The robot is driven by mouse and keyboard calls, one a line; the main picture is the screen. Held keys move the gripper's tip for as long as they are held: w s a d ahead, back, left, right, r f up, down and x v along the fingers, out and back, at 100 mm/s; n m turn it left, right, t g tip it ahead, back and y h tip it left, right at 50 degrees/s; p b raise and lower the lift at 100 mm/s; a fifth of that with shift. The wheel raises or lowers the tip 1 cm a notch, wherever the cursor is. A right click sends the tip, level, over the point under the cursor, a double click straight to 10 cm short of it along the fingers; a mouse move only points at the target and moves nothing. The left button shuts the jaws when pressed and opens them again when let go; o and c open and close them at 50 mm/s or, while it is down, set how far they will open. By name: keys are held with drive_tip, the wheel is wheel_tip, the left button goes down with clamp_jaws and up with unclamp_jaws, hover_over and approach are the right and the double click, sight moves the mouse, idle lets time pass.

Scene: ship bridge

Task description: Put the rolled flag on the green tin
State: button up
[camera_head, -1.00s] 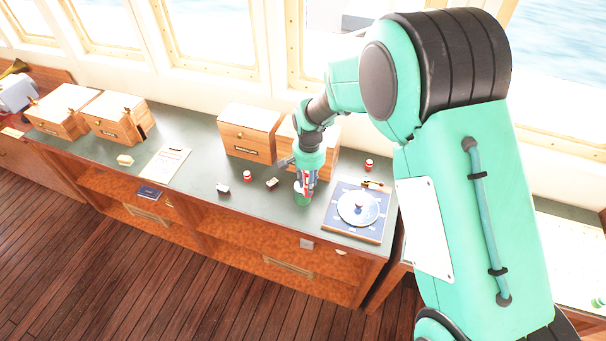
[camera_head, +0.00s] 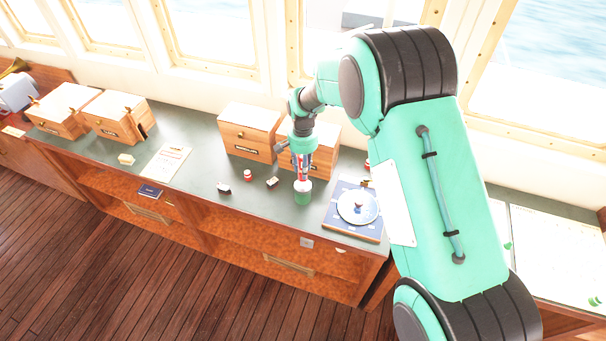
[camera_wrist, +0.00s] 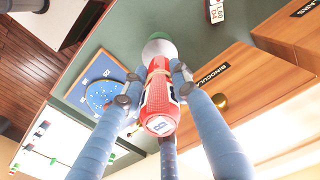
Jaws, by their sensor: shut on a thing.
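The rolled flag (camera_head: 302,168), red with white and blue, is held upright in my gripper (camera_wrist: 156,82). In the wrist view the flag (camera_wrist: 157,103) lies between the closed fingers, its near end towards the camera. The green tin (camera_head: 303,198) stands on the counter directly below the flag in the head view. Its pale top and green rim (camera_wrist: 160,39) show just past the flag's far end in the wrist view. The flag's far end overlaps the tin's top; I cannot tell whether they touch.
Wooden drawer boxes (camera_head: 247,133) stand behind the tin. A blue board with a round pale disc (camera_head: 357,207) lies to its right. A small red-and-white can (camera_head: 247,175) and small dark-and-white pieces (camera_head: 223,188) lie to its left. The counter (camera_head: 265,207) is clear in front.

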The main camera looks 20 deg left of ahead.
drive_tip(key=shift+f+p, duration=0.35)
drive_tip(key=shift+f, duration=1.4)
drive_tip(key=shift+f, duration=0.15)
drive_tip(key=o, duration=1.2)
wheel_tip(320, 180, up, 12)
drive_tip(key=shift+r+b, duration=0.2)
drive_tip(key=shift+b, duration=0.6)
